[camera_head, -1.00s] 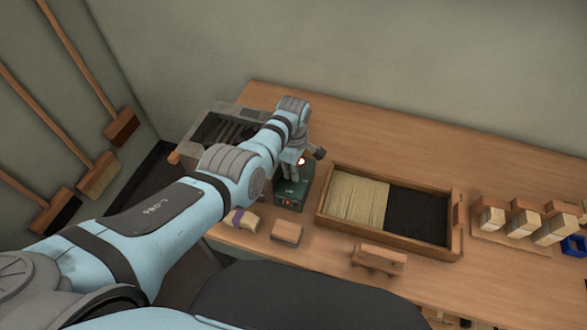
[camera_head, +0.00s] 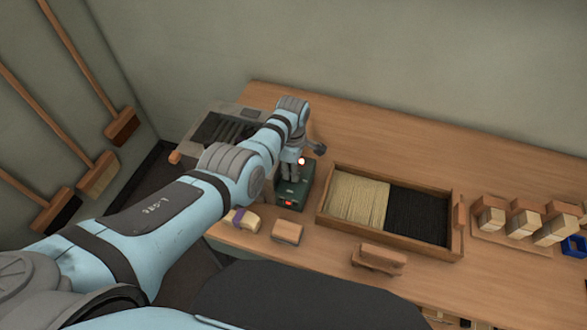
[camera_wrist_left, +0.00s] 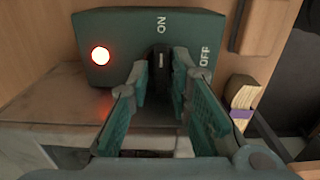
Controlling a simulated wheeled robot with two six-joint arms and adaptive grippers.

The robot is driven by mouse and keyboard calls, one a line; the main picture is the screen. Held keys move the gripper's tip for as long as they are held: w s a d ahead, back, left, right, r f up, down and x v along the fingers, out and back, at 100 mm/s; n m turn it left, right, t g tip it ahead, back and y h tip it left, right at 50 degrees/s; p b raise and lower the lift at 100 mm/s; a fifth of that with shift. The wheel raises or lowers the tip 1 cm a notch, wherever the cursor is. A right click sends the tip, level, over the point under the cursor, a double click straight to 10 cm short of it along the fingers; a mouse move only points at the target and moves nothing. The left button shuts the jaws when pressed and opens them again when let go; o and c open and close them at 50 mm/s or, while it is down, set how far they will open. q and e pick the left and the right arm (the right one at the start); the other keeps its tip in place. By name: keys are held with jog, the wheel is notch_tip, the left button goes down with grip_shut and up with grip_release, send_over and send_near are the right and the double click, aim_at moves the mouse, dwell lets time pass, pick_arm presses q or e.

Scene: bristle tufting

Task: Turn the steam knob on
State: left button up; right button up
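The steam knob (camera_wrist_left: 159,68) is a small dark knob on a dark green box (camera_wrist_left: 195,35). It stands upright in the left wrist view, in line with the ON mark; the OFF mark is to its right. A red lamp (camera_wrist_left: 101,56) glows on the box. My left gripper (camera_wrist_left: 161,82) has one fingertip on each side of the knob, closed in on it; contact is partly hidden. In the head view my left gripper (camera_head: 291,164) reaches down over the green box (camera_head: 295,190), and hides the knob. My right gripper is not in view.
A wooden tray (camera_head: 323,212) of pale and black bristles is right of the box. A grey metal basin (camera_head: 205,125) is behind left. Small wooden blocks (camera_head: 288,231) lie near the front edge. The back of the bench is clear.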

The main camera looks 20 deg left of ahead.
pick_arm(q)
jog(key=shift+d+r, duration=0.1)
jog(key=shift+r, duration=0.25)
notch_tip(320, 180, up, 11)
dwell(0.6)
